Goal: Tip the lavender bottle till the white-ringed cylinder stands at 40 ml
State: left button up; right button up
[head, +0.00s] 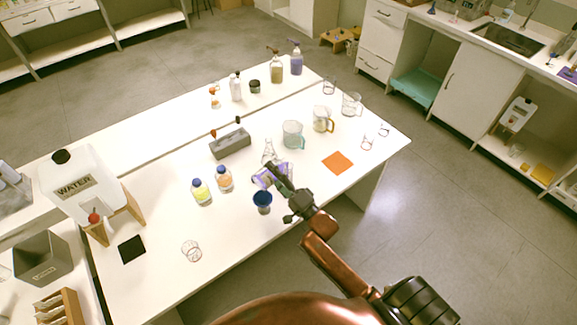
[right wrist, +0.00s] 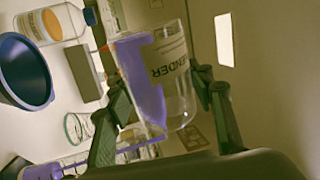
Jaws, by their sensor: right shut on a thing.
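My right gripper (head: 278,180) is shut on the lavender bottle (head: 264,175), a clear vessel with purple liquid. In the right wrist view the bottle (right wrist: 157,80) sits between the fingers of the gripper (right wrist: 165,95), tipped well over, its liquid gathered on the left side of the picture. A long clear thing with purple in it (right wrist: 50,168), perhaps the cylinder, crosses the bottom left of that view, partly hidden. I cannot make out its white ring, scale or level. I cannot tell whether liquid is flowing. My left gripper is not in view.
A blue funnel (head: 262,198) stands close by. Yellow (head: 201,192) and orange (head: 224,179) bottles are to its left, and a conical flask (head: 268,152) is behind. An orange mat (head: 337,163) lies right. Clear glass (head: 191,250) stands front left. The table (head: 160,195) has bare room around these.

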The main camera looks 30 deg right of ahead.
jog(key=shift+p, duration=0.5)
dwell(1.8)
jog(key=n, duration=0.1)
jog(key=f+n+y, duration=0.1)
jog(key=n, duration=0.1)
jog(key=shift+a, duration=0.15)
jog(key=shift+r+n+g, duration=0.15)
jog(key=shift+n+g, duration=0.15)
jog(key=shift+r+n+y+p, duration=0.3)
jog(key=shift+n+p, duration=0.15)
jog(key=shift+n, duration=0.05)
jog(key=r+n+p, duration=0.1)
jog(key=n, duration=0.1)
jog(key=d+r+n+y+p, duration=0.1)
jog(key=n, duration=0.1)
jog(key=shift+g, duration=0.4)
jog(key=shift+w+d+r+n+g+p, duration=0.15)
jog(key=shift+r+n+g+p, duration=0.15)
jog(key=shift+n+p, duration=0.5)
jog(key=shift+f, duration=0.1)
